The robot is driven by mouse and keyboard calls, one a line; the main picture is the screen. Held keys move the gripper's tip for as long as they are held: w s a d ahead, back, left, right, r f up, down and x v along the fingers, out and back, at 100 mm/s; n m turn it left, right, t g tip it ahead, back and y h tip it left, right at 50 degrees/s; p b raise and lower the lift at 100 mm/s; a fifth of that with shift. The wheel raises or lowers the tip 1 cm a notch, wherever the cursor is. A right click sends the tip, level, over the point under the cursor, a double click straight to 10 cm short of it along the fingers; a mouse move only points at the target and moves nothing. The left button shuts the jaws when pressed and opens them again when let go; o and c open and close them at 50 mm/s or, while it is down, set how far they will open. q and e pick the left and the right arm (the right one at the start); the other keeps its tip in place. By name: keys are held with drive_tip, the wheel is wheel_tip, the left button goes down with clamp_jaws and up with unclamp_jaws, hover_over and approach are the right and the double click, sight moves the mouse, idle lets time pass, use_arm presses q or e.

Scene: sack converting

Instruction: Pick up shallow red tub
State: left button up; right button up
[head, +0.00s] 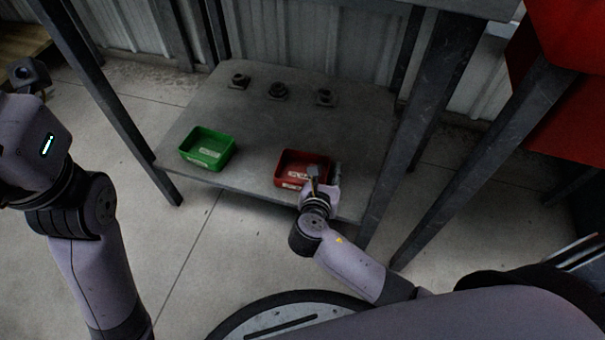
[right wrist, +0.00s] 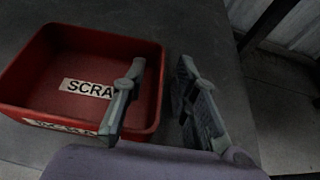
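The shallow red tub (head: 292,156) sits on the grey lower shelf, near its front right. In the right wrist view the tub (right wrist: 130,50) fills the left side and shows a "SCRA…" label, partly covered by a finger. My right gripper (head: 322,172) is at the tub's right side. In the right wrist view the gripper (right wrist: 160,68) is open, with one finger over the tub's inside and the other outside its right wall. The wall is between them, with a gap to the outer finger. My left arm shows at the left; its gripper is not in view.
A green tub (head: 207,149) stands left of the red one on the shelf (head: 255,120). Steel legs (head: 418,110) flank the shelf, and a tabletop edge (head: 455,8) hangs above. A red bin is at right.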

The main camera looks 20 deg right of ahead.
drive_tip(key=shift+c, duration=0.3)
clamp_jaws()
drive_tip(key=shift+r, duration=0.1)
idle(0.4)
